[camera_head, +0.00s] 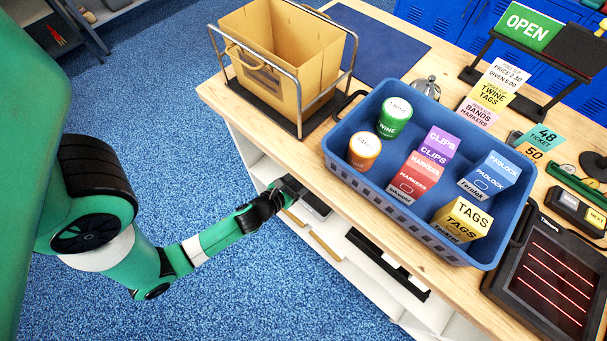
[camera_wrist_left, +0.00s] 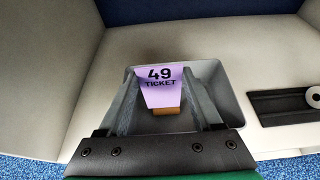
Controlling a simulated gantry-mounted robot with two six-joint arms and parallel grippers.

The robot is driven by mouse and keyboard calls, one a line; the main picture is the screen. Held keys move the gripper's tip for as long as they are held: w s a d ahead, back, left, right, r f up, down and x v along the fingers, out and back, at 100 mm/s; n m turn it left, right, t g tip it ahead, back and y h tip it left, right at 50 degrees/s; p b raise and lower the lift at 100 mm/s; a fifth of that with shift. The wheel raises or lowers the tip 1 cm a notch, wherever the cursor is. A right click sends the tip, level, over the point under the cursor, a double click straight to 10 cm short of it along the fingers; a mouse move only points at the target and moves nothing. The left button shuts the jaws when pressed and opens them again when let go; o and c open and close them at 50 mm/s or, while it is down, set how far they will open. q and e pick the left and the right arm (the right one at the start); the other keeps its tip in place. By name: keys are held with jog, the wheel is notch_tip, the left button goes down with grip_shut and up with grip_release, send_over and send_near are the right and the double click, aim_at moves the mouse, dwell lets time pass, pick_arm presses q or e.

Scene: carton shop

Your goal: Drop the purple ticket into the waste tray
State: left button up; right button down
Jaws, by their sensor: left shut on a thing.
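The purple ticket (camera_wrist_left: 160,88), marked 49, is between the fingers of my left gripper (camera_wrist_left: 160,76), which is shut on it. The ticket is over the open top of the grey waste tray (camera_wrist_left: 228,92), which stands on the pale shelf under the counter. In the head view my left gripper (camera_head: 292,188) reaches below the counter's front edge. The ticket is hidden there, and only a bit of the tray (camera_head: 318,209) seems to show. A small brown patch (camera_wrist_left: 166,112) shows just below the ticket. My right gripper is not in view.
The wooden counter (camera_head: 300,165) overhangs the shelf. On it stand a blue basket (camera_head: 400,212) of goods and a brown bag in a wire rack (camera_head: 299,100). A black holder with a metal disc (camera_wrist_left: 280,105) lies right of the tray.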

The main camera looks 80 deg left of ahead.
pick_arm(q)
jog(key=shift+f, duration=0.35)
jog(key=o, duration=0.9)
jog(key=b+v, duration=0.2)
jog(key=v, duration=0.9)
jog(key=shift+s+r+b, duration=0.15)
jog(key=shift+s+b, duration=0.05)
jog(key=shift+b, duration=0.2)
jog(key=shift+d, duration=0.15)
